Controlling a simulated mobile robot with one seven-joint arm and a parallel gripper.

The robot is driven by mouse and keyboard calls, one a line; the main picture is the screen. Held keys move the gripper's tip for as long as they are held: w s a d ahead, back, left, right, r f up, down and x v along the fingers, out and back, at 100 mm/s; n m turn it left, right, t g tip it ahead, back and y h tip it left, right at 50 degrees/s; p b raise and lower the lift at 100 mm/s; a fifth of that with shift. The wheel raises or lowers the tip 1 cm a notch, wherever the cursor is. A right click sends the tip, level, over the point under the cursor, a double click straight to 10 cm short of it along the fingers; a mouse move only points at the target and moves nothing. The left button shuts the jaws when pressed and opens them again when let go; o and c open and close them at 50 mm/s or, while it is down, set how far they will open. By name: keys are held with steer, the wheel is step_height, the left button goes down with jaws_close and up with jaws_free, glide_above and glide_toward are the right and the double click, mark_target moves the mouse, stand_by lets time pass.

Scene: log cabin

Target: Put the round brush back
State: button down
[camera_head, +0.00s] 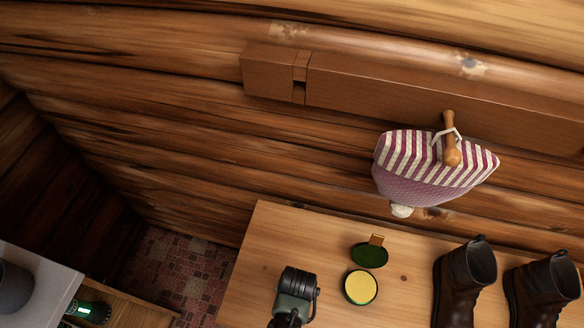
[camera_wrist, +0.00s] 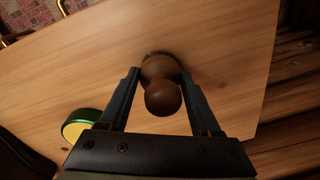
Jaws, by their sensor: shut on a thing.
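The round brush (camera_wrist: 162,88) shows in the wrist view as a brown knob-shaped wooden handle, seen from above. My gripper (camera_wrist: 160,76) is shut on it, with one dark finger on each side of the handle. The bristle end is mostly hidden under the knob, so I cannot tell whether it touches the table. In the head view my gripper's upper part (camera_head: 297,284) is over the left part of the wooden table (camera_head: 262,240); the fingers and the brush are hidden there.
A round tin with yellow content (camera_head: 360,287) and a green lid (camera_head: 370,255) lie right of my gripper. Dark boots (camera_head: 465,280) stand farther right. A striped bag (camera_head: 432,172) hangs from a wooden peg (camera_head: 450,140) on the wall rail. The table's left edge is close.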

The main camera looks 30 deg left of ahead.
steer(key=shift+f, duration=0.15)
steer(key=shift+c, duration=0.4)
jaws_free()
steer(key=r, duration=1.2)
steer(key=shift+s+d+r, duration=0.15)
steer(key=shift+d+r, duration=0.05)
steer(key=shift+d, duration=0.2)
